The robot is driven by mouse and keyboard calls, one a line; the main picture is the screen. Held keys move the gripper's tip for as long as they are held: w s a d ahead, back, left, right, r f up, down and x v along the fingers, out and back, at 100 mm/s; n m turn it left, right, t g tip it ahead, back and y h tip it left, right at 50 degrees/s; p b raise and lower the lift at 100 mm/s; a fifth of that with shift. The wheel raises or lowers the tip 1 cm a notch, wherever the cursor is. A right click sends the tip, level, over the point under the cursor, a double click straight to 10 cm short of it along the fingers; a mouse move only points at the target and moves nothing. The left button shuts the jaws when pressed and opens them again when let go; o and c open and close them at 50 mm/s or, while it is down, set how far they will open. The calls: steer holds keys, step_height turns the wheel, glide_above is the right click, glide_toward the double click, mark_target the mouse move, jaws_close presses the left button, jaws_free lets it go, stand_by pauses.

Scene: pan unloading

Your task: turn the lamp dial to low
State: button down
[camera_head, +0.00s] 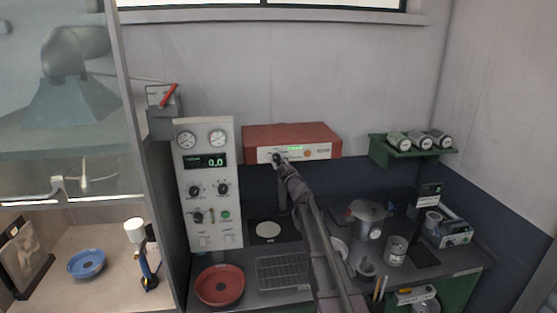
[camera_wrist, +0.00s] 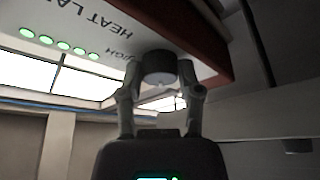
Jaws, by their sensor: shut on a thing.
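The heat lamp (camera_head: 292,142) is a red box with a white front panel, mounted above the bench. In the wrist view its panel (camera_wrist: 140,22) carries the printed words "HEAT LA…" and "…IGH", and a row of green lights. The lamp dial (camera_wrist: 158,66) is a dark round knob on that panel. My gripper (camera_wrist: 160,90) has its two fingers on either side of the dial, shut on it. In the head view my gripper (camera_head: 279,160) reaches the left part of the lamp's front and hides most of the dial. The dial's pointer setting cannot be read.
A control panel (camera_head: 208,236) with gauges and knobs stands left of the lamp. Below are a red dish (camera_head: 220,286), a wire rack (camera_head: 282,271) and a metal pot (camera_head: 367,218). A green shelf (camera_head: 412,152) with several cans is at right.

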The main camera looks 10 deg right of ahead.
steer(key=shift+r+n+g+y+p, duration=0.15)
steer(key=shift+n+g+y+p, duration=0.35)
steer(key=shift+n, duration=1.1)
steer(key=shift+c, duration=1.3)
jaws_free()
steer(key=shift+f+m+h, duration=0.2)
steer(key=shift+m+h, duration=0.1)
steer(key=shift+m, duration=0.1)
steer(key=shift+m+t+b, duration=0.4)
steer(key=shift+m+b, duration=0.15)
steer(key=shift+m, duration=0.05)
steer(key=shift+a+m+t+h+b, duration=0.1)
steer(key=shift+m+t+h+b, duration=0.35)
steer(key=shift+m, duration=0.8)
steer(key=shift+a+m+t+h+b, duration=0.1)
steer(key=shift+m+t+h+b, duration=0.4)
steer(key=shift+m, duration=0.75)
steer(key=shift+a+f+m+t+h+b, duration=0.15)
steer(key=shift+m+h, duration=0.65)
steer(key=shift+m, duration=0.65)
steer(key=shift+d+r+m+t+h+b, duration=0.15)
steer(key=shift+m+h, duration=0.6)
steer(key=shift+m, duration=0.75)
steer(key=shift+a+f+m+t+h+b, duration=0.15)
steer(key=shift+m+h, duration=0.65)
steer(key=shift+m, duration=0.65)
